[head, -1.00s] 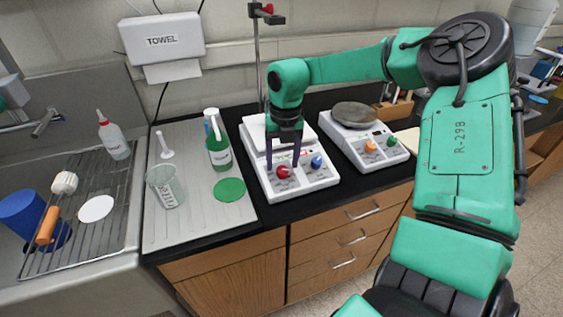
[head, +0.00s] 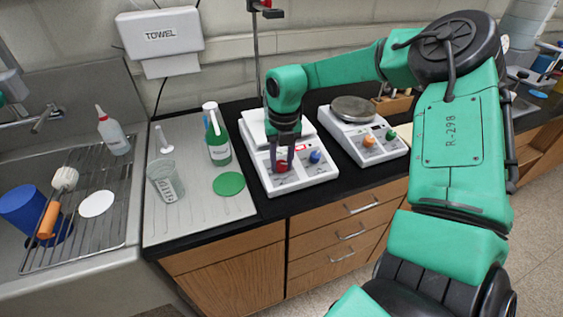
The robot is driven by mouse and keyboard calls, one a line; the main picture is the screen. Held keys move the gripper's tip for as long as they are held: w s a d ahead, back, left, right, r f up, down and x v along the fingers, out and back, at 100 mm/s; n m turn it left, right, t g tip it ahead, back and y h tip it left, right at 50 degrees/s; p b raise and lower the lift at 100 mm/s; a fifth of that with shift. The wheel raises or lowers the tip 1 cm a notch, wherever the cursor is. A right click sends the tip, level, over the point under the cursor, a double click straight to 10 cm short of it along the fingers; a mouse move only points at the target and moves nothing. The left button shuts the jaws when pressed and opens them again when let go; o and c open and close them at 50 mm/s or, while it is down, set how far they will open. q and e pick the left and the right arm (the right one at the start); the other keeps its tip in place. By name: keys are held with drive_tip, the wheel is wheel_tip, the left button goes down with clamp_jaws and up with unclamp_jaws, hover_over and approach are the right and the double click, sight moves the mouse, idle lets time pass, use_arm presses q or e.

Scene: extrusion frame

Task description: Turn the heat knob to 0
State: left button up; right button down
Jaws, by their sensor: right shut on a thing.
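A white hot plate (head: 315,174) stands on the black counter, with a red knob (head: 282,168), a blue knob (head: 315,157) and a small red lit display (head: 300,147) on its front panel. My right gripper (head: 281,161) points down at the panel from above, its dark fingers shut on the red knob. The fingers hide part of that knob, and its pointer cannot be read. My left gripper is not in view.
A second hot plate with a grey round top (head: 354,109) stands to the right, with orange and green knobs. To the left are a green bottle (head: 219,145), a clear beaker (head: 165,182), a green disc (head: 229,184) and a sink rack (head: 85,232).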

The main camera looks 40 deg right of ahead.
drive_tip(key=n+b, duration=0.2)
drive_tip(key=b, duration=0.1)
drive_tip(key=shift+f+h, duration=0.25)
drive_tip(key=shift+h, duration=0.05)
drive_tip(key=shift+n+b, duration=0.85)
drive_tip(key=shift+n, duration=0.25)
drive_tip(key=n+b, duration=0.1)
drive_tip(key=n, duration=0.1)
drive_tip(key=shift+a+r+n+h, duration=0.1)
drive_tip(key=shift+r+n+h, duration=0.05)
drive_tip(key=shift+n+h, duration=0.2)
drive_tip(key=shift+r+n+h+b, duration=0.1)
drive_tip(key=shift+n+h+b, duration=0.35)
drive_tip(key=shift+n+b, duration=0.9)
drive_tip(key=shift+n+p, duration=0.45)
drive_tip(key=shift+n, duration=0.15)
drive_tip(key=c, duration=0.5)
unclamp_jaws()
